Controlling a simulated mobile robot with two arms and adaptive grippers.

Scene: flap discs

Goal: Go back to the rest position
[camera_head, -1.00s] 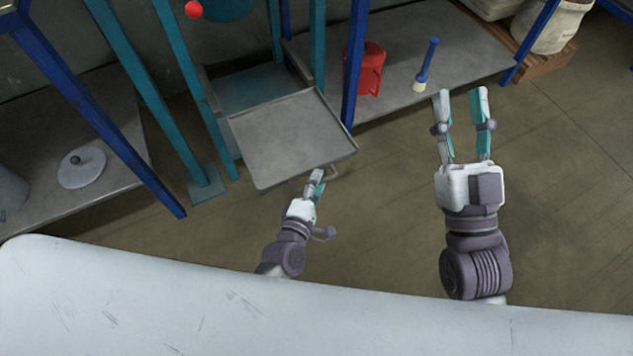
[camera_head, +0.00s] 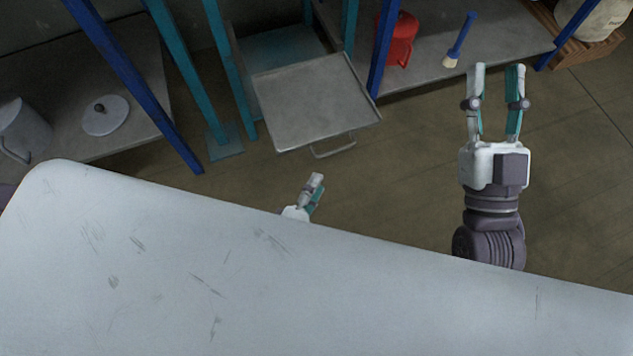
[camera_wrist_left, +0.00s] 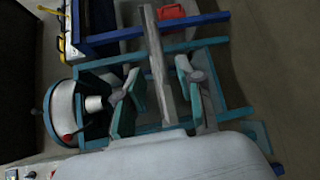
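My left gripper (camera_head: 314,188) is mostly hidden behind my white body at the lower edge. It stands apart from the tray handle, with floor between them. In the left wrist view my left gripper (camera_wrist_left: 158,80) has its two teal-padded fingers spread apart, with a grey bar-like edge visible beyond the gap. It holds nothing that I can see. My right gripper (camera_head: 496,72) is open and empty, over the floor at the right, fingers pointing up the picture.
A grey pulled-out tray (camera_head: 310,100) with a handle (camera_head: 333,147) juts from a teal frame. Blue posts (camera_head: 140,90) stand beside it. A red can (camera_head: 402,42) and a brush (camera_head: 460,40) are on the shelf. A white lid (camera_head: 105,115) lies left.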

